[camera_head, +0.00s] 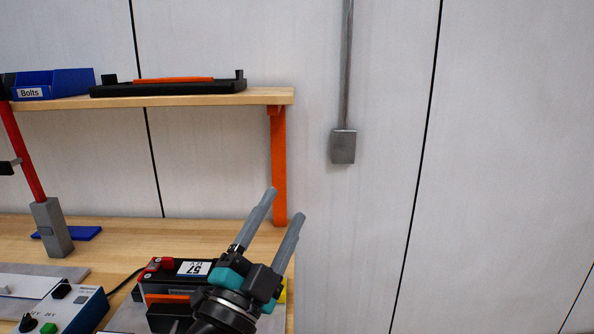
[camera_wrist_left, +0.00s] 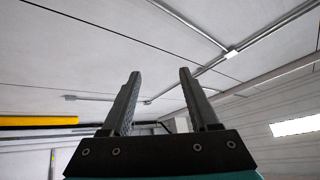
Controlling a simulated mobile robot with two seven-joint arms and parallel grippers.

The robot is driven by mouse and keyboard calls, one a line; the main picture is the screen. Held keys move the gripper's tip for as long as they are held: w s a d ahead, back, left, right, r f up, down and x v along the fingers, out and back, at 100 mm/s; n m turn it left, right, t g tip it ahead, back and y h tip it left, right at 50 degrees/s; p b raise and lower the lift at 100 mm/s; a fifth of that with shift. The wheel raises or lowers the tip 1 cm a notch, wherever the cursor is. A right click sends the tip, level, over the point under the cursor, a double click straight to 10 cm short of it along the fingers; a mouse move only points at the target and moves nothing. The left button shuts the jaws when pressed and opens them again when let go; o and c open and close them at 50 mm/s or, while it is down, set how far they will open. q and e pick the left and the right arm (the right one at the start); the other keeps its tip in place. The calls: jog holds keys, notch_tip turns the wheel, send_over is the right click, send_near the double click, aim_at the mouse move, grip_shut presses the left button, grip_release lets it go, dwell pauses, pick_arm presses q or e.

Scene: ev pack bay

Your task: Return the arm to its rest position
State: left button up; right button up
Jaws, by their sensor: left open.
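My left gripper (camera_head: 287,203) is raised in front of the right end of the workbench, its two grey fingers pointing up and to the right. The fingers are apart with nothing between them. In the left wrist view the open gripper (camera_wrist_left: 158,85) points up toward the ceiling and upper wall, and the space between its fingers is empty. My right gripper is not in either view.
The wooden bench (camera_head: 190,235) carries a black and red battery module (camera_head: 165,275) beside my left wrist and a control box (camera_head: 75,310). A shelf (camera_head: 200,98) above holds a blue bolts bin (camera_head: 60,83) and a black tray (camera_head: 170,90).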

pick_arm(q)
jog(key=s+a+f+n+g+y, duration=0.35)
jog(key=a+f+n+y, duration=0.2)
jog(key=f, duration=0.65)
jog(key=s+a+f+n+g+y, duration=0.3)
jog(key=a+f+n+g+y, duration=0.3)
jog(key=f, duration=0.5)
jog(key=s+a+f+n+g+h, duration=0.1)
jog(key=s+f+g, duration=0.4)
jog(key=s, duration=0.4)
jog(key=s+a+f+n+g+h, duration=0.1)
jog(key=s+f+n+g, duration=0.15)
jog(key=s+f, duration=0.5)
jog(key=s+f+m+g, duration=0.1)
jog(key=s+f+g, duration=0.15)
jog(key=f, duration=1.85)
jog(key=s+a+f, duration=0.3)
jog(key=s+f, duration=1.1)
jog(key=s, duration=0.2)
